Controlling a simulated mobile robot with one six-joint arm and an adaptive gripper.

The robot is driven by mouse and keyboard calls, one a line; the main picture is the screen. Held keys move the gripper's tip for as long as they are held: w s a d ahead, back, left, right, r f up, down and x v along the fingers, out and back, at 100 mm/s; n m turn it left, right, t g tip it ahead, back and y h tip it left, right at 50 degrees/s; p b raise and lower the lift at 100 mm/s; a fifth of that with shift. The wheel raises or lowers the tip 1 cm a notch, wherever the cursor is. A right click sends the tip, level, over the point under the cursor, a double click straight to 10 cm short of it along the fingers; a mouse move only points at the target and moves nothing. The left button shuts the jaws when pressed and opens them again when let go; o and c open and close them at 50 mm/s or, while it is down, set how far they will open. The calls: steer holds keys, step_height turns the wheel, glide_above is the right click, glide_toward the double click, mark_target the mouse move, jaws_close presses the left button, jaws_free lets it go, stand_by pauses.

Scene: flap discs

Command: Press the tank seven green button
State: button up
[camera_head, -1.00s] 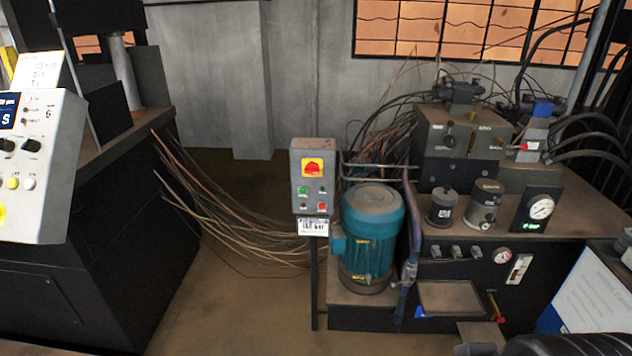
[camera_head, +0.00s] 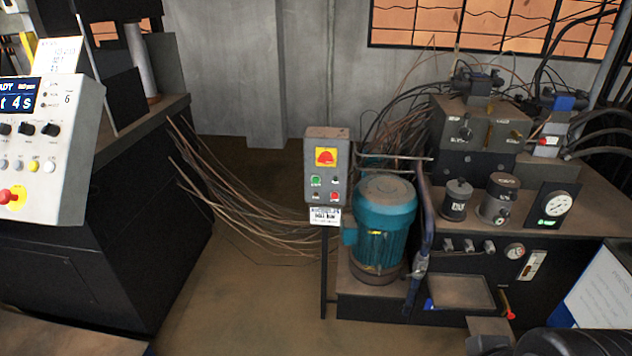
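A grey control box (camera_head: 342,172) stands on a thin dark post left of the teal motor.
A teal motor (camera_head: 385,222) stands right of the box, beside a hydraulic bench (camera_head: 560,225) with a gauge (camera_head: 558,204). At left is a sloped grey panel (camera_head: 66,140) with a display, knobs and buttons. Loose cables lie behind. Open floor (camera_head: 240,310) lies between left machine and post.

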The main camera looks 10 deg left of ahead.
jaws_close()
stand_by(1.4)
